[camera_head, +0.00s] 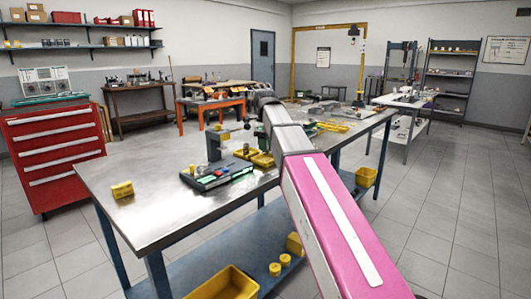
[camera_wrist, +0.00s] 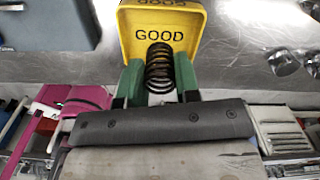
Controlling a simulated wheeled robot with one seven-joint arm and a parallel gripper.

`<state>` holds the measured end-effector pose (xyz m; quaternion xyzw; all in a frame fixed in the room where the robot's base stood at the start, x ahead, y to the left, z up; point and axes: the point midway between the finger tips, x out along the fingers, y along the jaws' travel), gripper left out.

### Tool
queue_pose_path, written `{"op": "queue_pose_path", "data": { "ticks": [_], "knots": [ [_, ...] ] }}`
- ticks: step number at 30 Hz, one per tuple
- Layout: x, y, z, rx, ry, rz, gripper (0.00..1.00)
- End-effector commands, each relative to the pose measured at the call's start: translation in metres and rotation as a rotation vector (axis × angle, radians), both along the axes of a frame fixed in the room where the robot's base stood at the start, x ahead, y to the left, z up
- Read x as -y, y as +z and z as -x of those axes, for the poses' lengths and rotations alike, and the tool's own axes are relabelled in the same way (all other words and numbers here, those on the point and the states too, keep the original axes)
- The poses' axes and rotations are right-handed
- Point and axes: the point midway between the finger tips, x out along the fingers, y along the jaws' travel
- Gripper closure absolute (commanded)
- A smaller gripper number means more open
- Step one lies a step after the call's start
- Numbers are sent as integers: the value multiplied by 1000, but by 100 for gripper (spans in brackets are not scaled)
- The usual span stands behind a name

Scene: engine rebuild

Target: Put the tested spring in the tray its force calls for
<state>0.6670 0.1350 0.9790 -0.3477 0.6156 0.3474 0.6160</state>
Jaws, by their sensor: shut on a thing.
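In the wrist view my gripper (camera_wrist: 159,80) has green fingers shut on a dark coil spring (camera_wrist: 159,68). The spring is between the two fingers, in front of a yellow tray (camera_wrist: 195,40) marked GOOD. The picture does not settle whether the spring is over the tray's rim or touching it. In the head view my pink and grey arm reaches over the workbench and hides the gripper and spring. Small yellow trays (camera_head: 263,160) show beside the arm; their labels are not readable there.
A tester with a lit green display (camera_head: 240,172) stands on the metal bench (camera_head: 150,222), left of my arm. A small yellow block (camera_head: 122,190) lies near the bench's left end. Shiny round metal parts (camera_wrist: 283,62) lie right of the tray. The bench's front left is clear.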

Motion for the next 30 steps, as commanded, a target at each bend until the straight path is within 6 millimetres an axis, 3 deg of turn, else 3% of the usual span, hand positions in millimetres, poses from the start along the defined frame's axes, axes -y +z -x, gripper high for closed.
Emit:
{"op": "queue_pose_path", "data": {
  "ticks": [7, 18, 19, 21, 30],
  "knots": [
    [0, -30, 1, -1, 0, 0, 97],
    [0, -33, 0, -1, 0, 0, 97],
    [0, -33, 0, -1, 0, 0, 64],
    [0, -33, 0, -1, 0, -1, 44],
    [0, -32, 0, 0, 0, 0, 44]
  ]
}}
